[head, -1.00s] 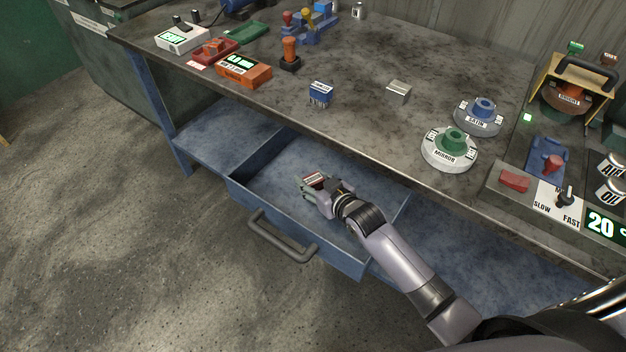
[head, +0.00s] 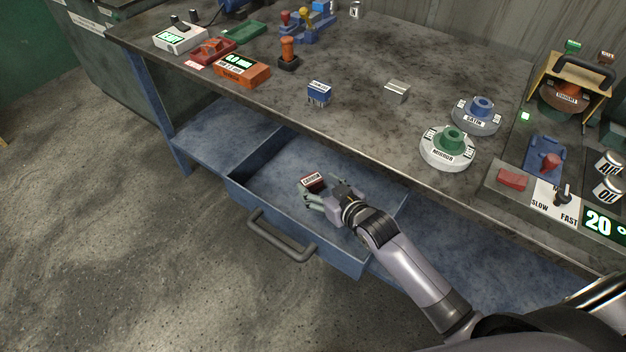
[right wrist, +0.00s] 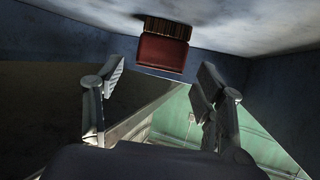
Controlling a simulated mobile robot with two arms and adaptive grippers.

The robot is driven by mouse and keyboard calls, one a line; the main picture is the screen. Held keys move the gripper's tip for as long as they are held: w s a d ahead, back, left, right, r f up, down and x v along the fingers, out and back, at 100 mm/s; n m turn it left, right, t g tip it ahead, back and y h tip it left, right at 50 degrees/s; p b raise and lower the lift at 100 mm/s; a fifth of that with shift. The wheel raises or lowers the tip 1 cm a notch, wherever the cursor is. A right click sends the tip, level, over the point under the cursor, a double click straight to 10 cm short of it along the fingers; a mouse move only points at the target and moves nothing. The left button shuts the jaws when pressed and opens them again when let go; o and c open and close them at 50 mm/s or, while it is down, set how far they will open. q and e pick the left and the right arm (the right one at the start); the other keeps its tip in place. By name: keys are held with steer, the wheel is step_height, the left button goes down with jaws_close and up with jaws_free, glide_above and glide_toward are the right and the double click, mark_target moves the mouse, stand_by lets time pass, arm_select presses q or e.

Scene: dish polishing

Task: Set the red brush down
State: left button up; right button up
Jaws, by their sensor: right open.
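The red brush (head: 312,181), with a white label on it, lies in the open blue drawer (head: 262,192). In the right wrist view the brush (right wrist: 163,53) shows its red body and dark bristles, and the bristle side appears to meet the pale drawer floor. My right gripper (head: 318,197) is inside the drawer, just to the near side of the brush. Its two fingers (right wrist: 161,78) are spread apart with nothing between them, and the brush is beyond the tips. My left gripper is not in view.
The drawer handle (head: 283,238) sticks out at the front. The workbench top (head: 370,125) is above and behind the drawer. It bears a blue block (head: 319,93), a grey block (head: 397,91), and the MIRROR (head: 448,148) and SATIN (head: 477,115) wheels. The rest of the drawer floor is clear.

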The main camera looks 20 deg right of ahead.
steer(key=shift+v, duration=1.7)
